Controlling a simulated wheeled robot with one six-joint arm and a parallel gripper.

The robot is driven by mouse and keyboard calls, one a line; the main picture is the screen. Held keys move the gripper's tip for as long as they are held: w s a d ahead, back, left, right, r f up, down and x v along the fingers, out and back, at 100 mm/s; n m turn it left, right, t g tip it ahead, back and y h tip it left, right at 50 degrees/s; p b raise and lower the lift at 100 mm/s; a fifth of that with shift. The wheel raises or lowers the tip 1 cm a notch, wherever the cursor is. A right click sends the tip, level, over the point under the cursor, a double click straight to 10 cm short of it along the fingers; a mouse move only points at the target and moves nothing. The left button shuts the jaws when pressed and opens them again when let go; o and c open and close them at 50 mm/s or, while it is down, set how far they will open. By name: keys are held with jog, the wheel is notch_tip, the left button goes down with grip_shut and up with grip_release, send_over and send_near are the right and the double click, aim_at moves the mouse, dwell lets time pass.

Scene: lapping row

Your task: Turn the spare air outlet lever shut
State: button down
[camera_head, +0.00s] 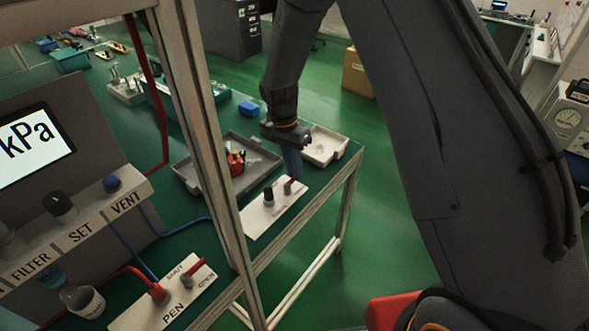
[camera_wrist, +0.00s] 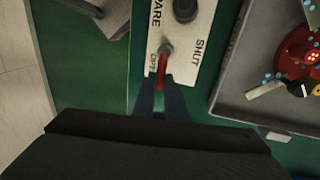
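The spare air outlet plate (camera_wrist: 180,73) is white, with SPARE, OPEN and SHUT printed on it. Its red lever (camera_wrist: 161,72) runs from a grey pivot towards the plate's lower edge in the wrist view, beside the word OPEN and away from SHUT. My gripper (camera_wrist: 160,98) is at that edge. Its two dark fingers stand apart on either side of the lever's end, and I cannot tell whether they touch it. In the head view the spare plate (camera_head: 258,216) lies near the bench's right edge, with my gripper (camera_head: 293,172) above it, hiding most of the lever.
A second plate (camera_head: 150,305), marked PEN, has its own red lever. A grey tray (camera_head: 256,160) with a red part (camera_head: 236,160) lies beside the spare plate. A frame post (camera_head: 212,150) stands between the plates. A pale tray (camera_head: 325,146) sits behind my gripper.

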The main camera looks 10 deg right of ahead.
dwell(0.3)
jog(key=n, duration=0.1)
jog(key=a+n, duration=0.1)
jog(key=n, duration=0.1)
jog(key=shift+w+a+n+t+b, duration=0.1)
jog(key=shift+w+n+t+b, duration=0.2)
jog(key=shift+w+b, duration=0.05)
jog(key=n, duration=0.1)
jog(key=a+n, duration=0.1)
jog(key=n, duration=0.2)
jog(key=shift+w+a+n+t+h, duration=0.1)
jog(key=shift+a+n+t+h, duration=0.2)
jog(key=shift+t, duration=0.1)
jog(key=n, duration=0.1)
jog(key=a+n, duration=0.1)
jog(key=n, duration=0.1)
jog(key=n+t, duration=0.1)
jog(key=shift+s+a+r+n, duration=0.1)
jog(key=shift+s+a+n, duration=0.15)
jog(key=shift+a+n, duration=0.05)
jog(key=n, duration=0.1)
jog(key=a+n, duration=0.1)
jog(key=n, duration=0.1)
jog(key=s+n, duration=0.1)
jog(key=n, duration=0.1)
jog(key=shift+s+a+t, duration=0.1)
jog(key=shift+a+t, duration=0.15)
jog(key=shift+t, duration=0.15)
jog(key=shift+p, duration=0.3)
